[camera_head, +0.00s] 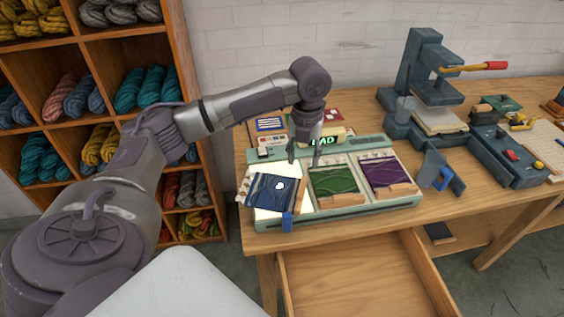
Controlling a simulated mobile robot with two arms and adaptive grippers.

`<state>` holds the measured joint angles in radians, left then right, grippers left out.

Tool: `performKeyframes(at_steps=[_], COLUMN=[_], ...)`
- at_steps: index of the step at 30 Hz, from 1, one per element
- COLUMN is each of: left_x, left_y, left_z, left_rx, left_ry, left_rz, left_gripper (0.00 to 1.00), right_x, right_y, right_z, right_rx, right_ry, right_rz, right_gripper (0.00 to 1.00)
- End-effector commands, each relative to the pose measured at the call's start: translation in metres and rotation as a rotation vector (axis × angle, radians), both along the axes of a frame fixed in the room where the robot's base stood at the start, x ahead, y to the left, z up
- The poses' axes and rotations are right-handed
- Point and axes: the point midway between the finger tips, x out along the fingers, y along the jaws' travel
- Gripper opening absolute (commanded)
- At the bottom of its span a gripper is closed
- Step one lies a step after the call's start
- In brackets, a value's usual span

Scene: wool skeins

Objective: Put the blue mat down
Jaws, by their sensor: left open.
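The blue mat (268,194) is a small dark blue woven piece with a white mark. It lies on a cream surface at the left end of a pale green tray (340,213), slightly askew, with one side reaching the tray's left edge. A green mat (335,181) and a purple mat (384,173) lie in the tray to its right. My left gripper (304,163) is open and points down, above and just right of the blue mat's upper edge. Nothing shows between its fingers. My right gripper is not in view.
A blue press (424,75) with a red-tipped lever stands at the back right, with small tools nearby. An open, empty drawer (358,275) juts out below the table front. A wooden shelf of wool skeins (142,87) stands at left. Cards lie behind the tray.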

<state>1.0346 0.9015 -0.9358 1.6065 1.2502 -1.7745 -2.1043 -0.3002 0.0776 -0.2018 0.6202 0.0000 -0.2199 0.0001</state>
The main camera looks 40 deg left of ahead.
Motion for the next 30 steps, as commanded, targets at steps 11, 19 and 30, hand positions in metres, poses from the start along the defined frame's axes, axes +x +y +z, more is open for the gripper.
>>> performKeyframes(at_steps=[11, 19, 30], left_x=[0.0, -0.003, -0.003], left_y=[-0.001, -0.002, -0.003], left_z=[-0.063, -0.088, -0.12], left_rx=[-0.001, 0.0, 0.0], left_ry=[0.0, 0.001, -0.004], left_rz=[0.002, 0.002, 0.001], left_gripper=[0.48, 0.48, 0.48], right_x=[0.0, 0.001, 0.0], right_y=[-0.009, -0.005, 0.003], right_z=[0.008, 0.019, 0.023], right_rx=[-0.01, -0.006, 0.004], right_ry=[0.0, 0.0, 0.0], right_rz=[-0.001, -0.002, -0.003], right_gripper=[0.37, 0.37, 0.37])
